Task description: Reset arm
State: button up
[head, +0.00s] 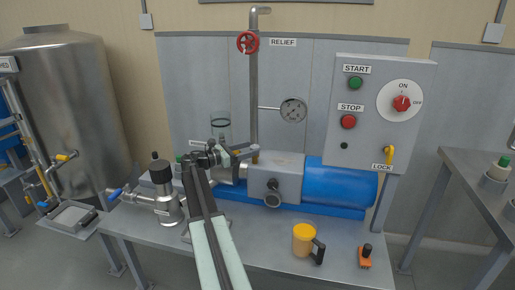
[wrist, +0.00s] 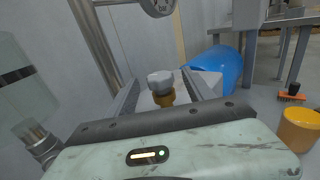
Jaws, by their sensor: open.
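My arm reaches from the bottom of the head view over the grey workbench, and my gripper (head: 240,150) is above the pump's left part. In the wrist view my gripper (wrist: 165,88) is open, its two fingers apart. A grey knob on a brass stem (wrist: 161,84) shows between and beyond the fingers. I cannot tell whether they touch it. No held object is visible.
A blue motor (head: 340,185) lies on the bench (head: 270,242) right of the gripper. A yellow mug (head: 304,240) and an orange brush (head: 366,256) stand near the front. A red-wheeled relief pipe (head: 254,90) rises behind. A control box (head: 375,115) is at right, a steel tank (head: 75,100) at left.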

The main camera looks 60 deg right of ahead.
jog(key=shift+v, duration=0.8)
